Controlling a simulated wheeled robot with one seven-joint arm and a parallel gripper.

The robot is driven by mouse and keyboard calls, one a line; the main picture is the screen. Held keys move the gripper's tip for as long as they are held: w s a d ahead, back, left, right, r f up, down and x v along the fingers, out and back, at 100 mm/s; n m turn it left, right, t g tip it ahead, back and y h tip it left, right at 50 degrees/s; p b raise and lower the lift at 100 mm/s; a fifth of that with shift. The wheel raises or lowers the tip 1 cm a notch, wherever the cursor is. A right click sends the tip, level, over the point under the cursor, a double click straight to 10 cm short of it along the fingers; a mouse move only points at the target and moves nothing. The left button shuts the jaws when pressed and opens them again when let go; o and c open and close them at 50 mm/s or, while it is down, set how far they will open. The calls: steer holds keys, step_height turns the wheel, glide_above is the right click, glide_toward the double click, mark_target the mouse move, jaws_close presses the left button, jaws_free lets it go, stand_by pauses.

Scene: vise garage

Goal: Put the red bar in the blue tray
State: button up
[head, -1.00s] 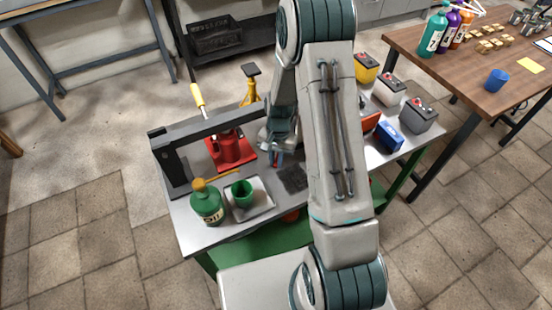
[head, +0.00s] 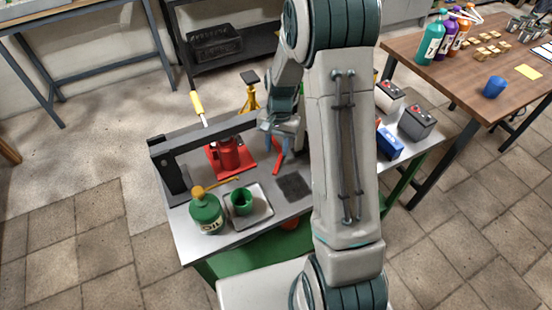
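The red bar (head: 278,164) is a short, slim piece, tilted, directly below my gripper (head: 276,146) in the head view. The fingers reach down to the bar's upper end. I cannot tell whether they grip it or whether its lower end touches the bench. A blue box-like object (head: 390,143) with a pale mark stands on the bench to the right of my arm. I cannot tell whether it is the blue tray. My arm hides the middle of the bench.
A green oil bottle (head: 206,213) and a green cup (head: 241,200) on a light tray (head: 262,214) are at the front left. A dark mat (head: 294,187) lies near the bar. Batteries (head: 416,121) stand at the right.

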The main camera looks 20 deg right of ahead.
steer(key=s+r+n+t, duration=0.1)
steer(key=s+r+n, duration=0.1)
steer(key=s+r, duration=0.35)
steer(key=s+r+n+t, duration=0.1)
steer(key=s+r, duration=0.1)
steer(key=r, duration=0.7)
steer(key=s+a+r+n+t+h, duration=0.1)
steer(key=s+r+n+t, duration=0.1)
steer(key=s, duration=0.9)
step_height(320, 180, up, 2)
steer(key=shift+a+r+n, duration=0.2)
steer(key=shift+r+n, duration=0.05)
steer(key=shift+n, duration=0.35)
steer(key=shift+o, duration=0.5)
steer(key=shift+s, duration=0.65)
